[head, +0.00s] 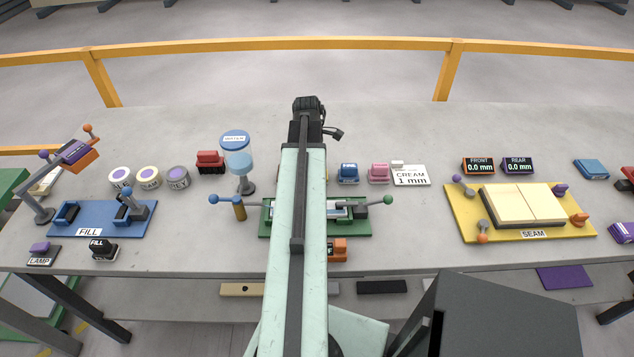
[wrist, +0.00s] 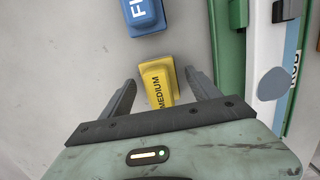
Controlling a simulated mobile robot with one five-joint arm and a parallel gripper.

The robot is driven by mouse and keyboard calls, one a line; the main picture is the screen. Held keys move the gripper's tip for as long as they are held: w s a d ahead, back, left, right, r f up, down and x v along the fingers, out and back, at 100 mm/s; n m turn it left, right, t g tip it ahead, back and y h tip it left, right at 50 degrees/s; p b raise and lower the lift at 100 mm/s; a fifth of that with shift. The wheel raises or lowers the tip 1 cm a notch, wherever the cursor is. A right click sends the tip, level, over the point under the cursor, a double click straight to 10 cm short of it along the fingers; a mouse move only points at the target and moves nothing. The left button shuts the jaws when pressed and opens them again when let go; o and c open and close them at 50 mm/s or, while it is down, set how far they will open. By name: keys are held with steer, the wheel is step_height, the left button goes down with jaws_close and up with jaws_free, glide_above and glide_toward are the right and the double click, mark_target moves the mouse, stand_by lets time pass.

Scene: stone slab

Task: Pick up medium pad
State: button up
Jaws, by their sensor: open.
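The medium pad (wrist: 159,82) is a yellow block labelled MEDIUM, seen in the wrist view on the grey slab. My gripper (wrist: 165,85) is open, with one finger on each side of the pad. The pad's lower part is hidden behind the gripper body. I cannot tell whether the fingers touch it; gaps show on both sides. In the head view my arm covers the middle of the slab, and the medium pad is hidden there.
A blue pad (wrist: 143,14) lies just beyond the medium pad. A green fixture (wrist: 229,60) stands close to the right finger. In the head view, a blue FILL board (head: 100,215) is at left and a yellow SEAM board (head: 470,228) at right.

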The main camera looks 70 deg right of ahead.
steer(key=shift+f, duration=0.1)
steer(key=c, duration=1.5)
step_height(320, 180, up, 10)
steer(key=p, duration=1)
steer(key=shift+p, duration=0.4)
steer(key=shift+c, duration=0.2)
